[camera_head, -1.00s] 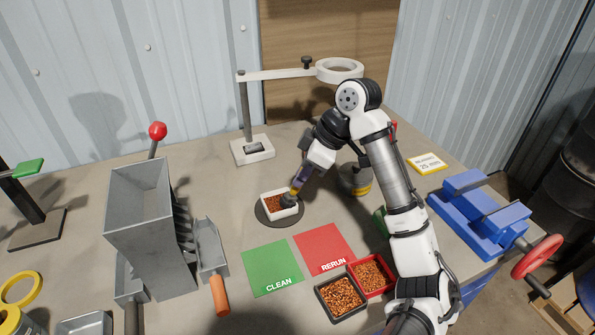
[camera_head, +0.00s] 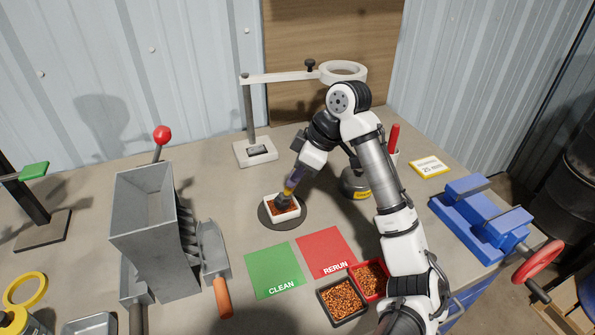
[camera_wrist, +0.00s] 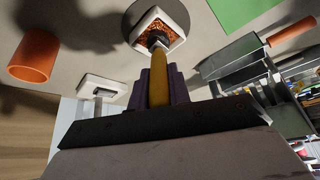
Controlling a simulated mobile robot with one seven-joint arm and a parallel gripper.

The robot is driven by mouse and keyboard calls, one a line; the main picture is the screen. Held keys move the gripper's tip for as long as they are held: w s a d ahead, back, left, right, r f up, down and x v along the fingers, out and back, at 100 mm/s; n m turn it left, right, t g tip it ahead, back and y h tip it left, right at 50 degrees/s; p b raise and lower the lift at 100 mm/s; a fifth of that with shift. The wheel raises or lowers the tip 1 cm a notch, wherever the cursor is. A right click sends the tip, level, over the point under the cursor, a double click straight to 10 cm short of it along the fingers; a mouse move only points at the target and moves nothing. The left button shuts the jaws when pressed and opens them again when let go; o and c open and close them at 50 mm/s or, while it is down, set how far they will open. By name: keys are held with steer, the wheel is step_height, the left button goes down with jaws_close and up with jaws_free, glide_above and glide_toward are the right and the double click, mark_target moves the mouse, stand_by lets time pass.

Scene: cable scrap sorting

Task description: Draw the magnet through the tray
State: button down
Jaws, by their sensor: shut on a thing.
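A small white tray (camera_head: 284,220) holding copper-coloured scrap sits on a dark round mat (camera_head: 264,221). The tray also shows at the top of the wrist view (camera_wrist: 141,37). My gripper (camera_head: 291,183) is shut on the yellow handle of the magnet (camera_wrist: 158,76), which stands between its purple fingers in the wrist view. The magnet's dark lower end is inside the tray, among the scrap. Whether it touches the tray floor, and whether anything clings to it, is hidden.
Green CLEAN (camera_head: 273,267) and red RERUN (camera_head: 325,251) mats lie in front. Black (camera_head: 349,319) and red (camera_head: 384,288) trays of scrap stand beside them. A hopper machine (camera_head: 143,230) is left, a ring-topped stand (camera_head: 247,115) behind, a blue vise (camera_head: 480,220) right.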

steer(key=shift+r+p, duration=3.1)
steer(key=shift+r+p, duration=0.8)
steer(key=shift+p, duration=0.1)
steer(key=shift+r, duration=0.65)
steer(key=shift+f, duration=0.1)
steer(key=shift+f+b, duration=2.2)
steer(key=shift+f, duration=1.6)
steer(key=shift+f+b, duration=0.4)
steer(key=shift+f, duration=0.3)
steer(key=shift+w, duration=0.15)
